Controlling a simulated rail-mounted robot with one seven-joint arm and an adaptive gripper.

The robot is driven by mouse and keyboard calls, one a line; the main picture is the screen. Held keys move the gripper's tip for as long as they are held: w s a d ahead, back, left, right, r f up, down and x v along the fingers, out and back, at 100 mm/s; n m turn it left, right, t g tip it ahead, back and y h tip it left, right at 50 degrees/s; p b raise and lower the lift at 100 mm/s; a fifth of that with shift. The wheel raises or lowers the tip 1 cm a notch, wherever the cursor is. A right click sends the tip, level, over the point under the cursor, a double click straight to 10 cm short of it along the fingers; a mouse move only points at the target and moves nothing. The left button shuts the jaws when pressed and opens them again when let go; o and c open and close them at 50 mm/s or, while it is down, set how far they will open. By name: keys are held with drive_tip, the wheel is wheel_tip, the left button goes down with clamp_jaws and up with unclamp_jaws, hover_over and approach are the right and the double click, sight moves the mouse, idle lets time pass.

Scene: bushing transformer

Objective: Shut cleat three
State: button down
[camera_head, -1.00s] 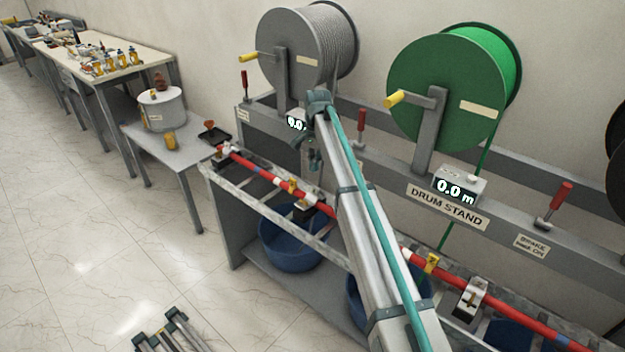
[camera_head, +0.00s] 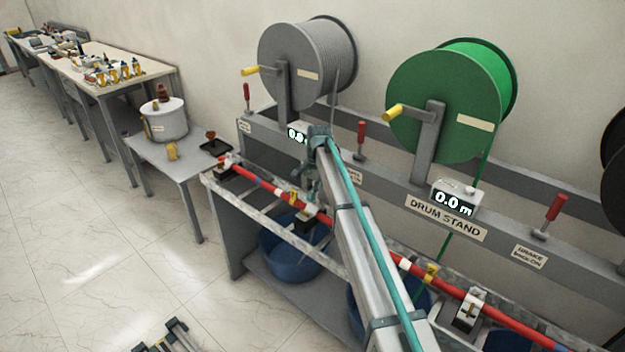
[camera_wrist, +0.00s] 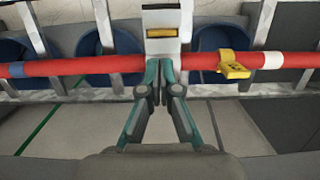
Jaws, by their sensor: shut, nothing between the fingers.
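My gripper (camera_head: 313,196) is shut and empty, low over the red cable (camera_head: 345,228) and beside a pale cleat (camera_head: 311,212). In the wrist view, my closed fingertips (camera_wrist: 159,72) lie over the cable (camera_wrist: 105,65) at the near edge of that cleat (camera_wrist: 162,17). The cleat has a light plate with a yellow-brown piece; whether the fingers touch it is unclear. Another cleat (camera_head: 468,310) sits on the cable at lower right, and one (camera_head: 225,163) at its far left end. No cleat number is readable.
A yellow tag (camera_wrist: 233,65) hangs on the cable right of the cleat in the wrist view. Blue tubs (camera_head: 290,262) stand under the rack. Behind it is the drum stand (camera_head: 447,217) with grey and green drums and red brake levers.

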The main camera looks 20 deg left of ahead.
sight(308, 210)
drive_tip(key=shift+s+a+f+p, duration=0.15)
drive_tip(key=shift+f+p, duration=0.15)
drive_tip(key=shift+f, duration=0.55)
drive_tip(key=shift+s+d+f+p, duration=0.15)
drive_tip(key=shift+f+p, duration=0.15)
drive_tip(key=shift+f, duration=0.55)
drive_tip(key=shift+s+a+f+p, duration=0.15)
drive_tip(key=shift+f+p, duration=0.15)
drive_tip(key=shift+f, duration=0.55)
drive_tip(key=b, duration=0.1)
drive_tip(key=f+t+b, duration=0.1)
drive_tip(key=shift+s+a+f+h+b, duration=0.1)
drive_tip(key=shift+s+f+h+b, duration=0.2)
drive_tip(key=shift+s+b, duration=0.1)
drive_tip(key=shift+r+p, duration=0.2)
drive_tip(key=shift+p, duration=0.1)
